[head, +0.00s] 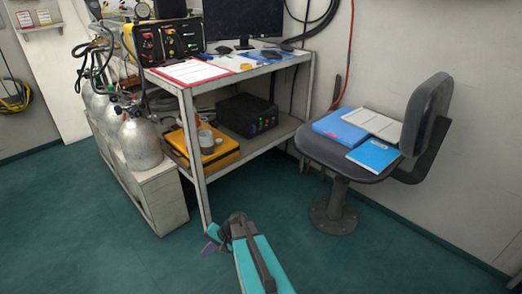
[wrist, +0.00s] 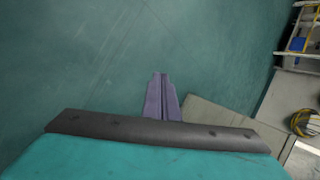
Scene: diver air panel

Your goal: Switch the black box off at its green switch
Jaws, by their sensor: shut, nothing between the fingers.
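The black box (head: 240,108) sits on the lower shelf of the grey metal desk in the head view. My gripper (head: 209,247) is low over the green floor, in front of the desk and well apart from the box. In the wrist view its purple fingers (wrist: 161,80) are together and empty, against the floor. The box does not show clearly in the wrist view.
A yellow case (head: 222,152) lies on the shelf left of the box, with tape rolls on it. The desk's front leg (head: 196,165) stands near my gripper. Gas cylinders (head: 140,143) stand at left. A chair (head: 345,165) holding folders stands at right. The front floor is clear.

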